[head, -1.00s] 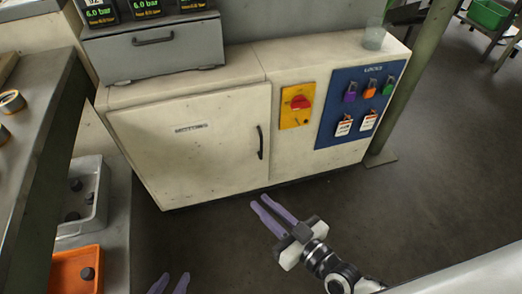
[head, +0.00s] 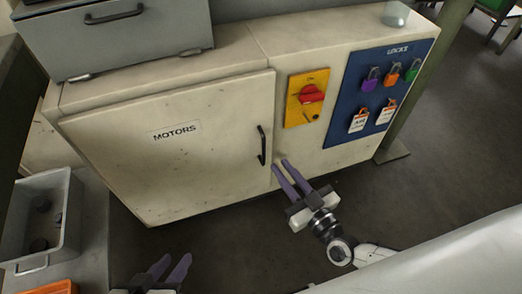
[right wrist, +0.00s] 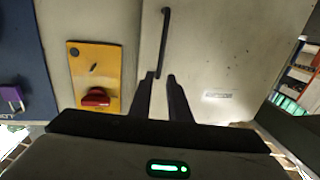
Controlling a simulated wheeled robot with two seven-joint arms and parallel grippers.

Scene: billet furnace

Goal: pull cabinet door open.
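The cream cabinet door (head: 180,155) is closed, with a "MOTORS" label (head: 175,131) on it. Its black vertical handle (head: 262,146) is near the door's right edge, and it also shows in the right wrist view (right wrist: 164,40). My right gripper (head: 279,165) is just below and right of the handle in the head view. In the right wrist view its two fingers (right wrist: 160,78) are apart with nothing between them, and the handle's end is by the fingertips; contact cannot be told. My left gripper (head: 172,264) is low in front of the cabinet, fingers apart and empty.
Right of the door are a yellow plate with a red rotary switch (head: 311,94) and a blue lock board (head: 385,90) with padlocks and tags. A grey box (head: 118,40) sits on the cabinet. A grey bin (head: 66,225) stands at left. Floor in front is clear.

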